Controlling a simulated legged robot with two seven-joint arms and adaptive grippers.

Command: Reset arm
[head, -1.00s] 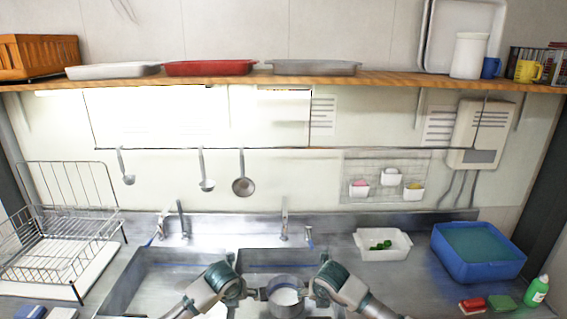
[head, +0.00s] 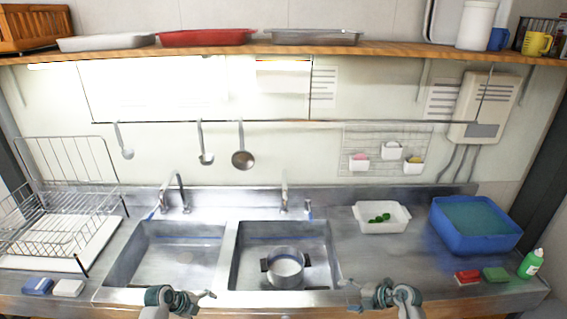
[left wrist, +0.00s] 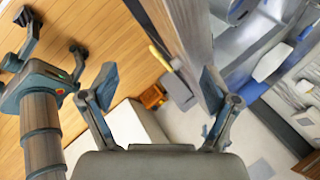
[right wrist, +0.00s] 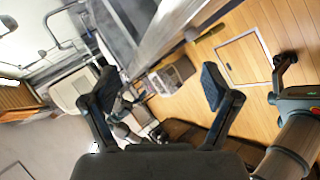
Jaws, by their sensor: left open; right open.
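My left gripper (head: 203,297) is at the front edge of the sink counter in the head view, below the left basin. In the left wrist view its two fingers (left wrist: 158,88) are spread with nothing between them. My right gripper (head: 352,297) is at the counter's front edge, right of the right basin. In the right wrist view its fingers (right wrist: 157,85) are spread and empty. A metal pot (head: 286,270) with dark handles stands upright in the right basin, apart from both grippers. Its inside looks pale.
A dish rack (head: 55,220) stands at the left. A white container (head: 367,217) with green pieces and a blue tub (head: 447,242) stand at the right. The left basin (head: 180,250) is empty.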

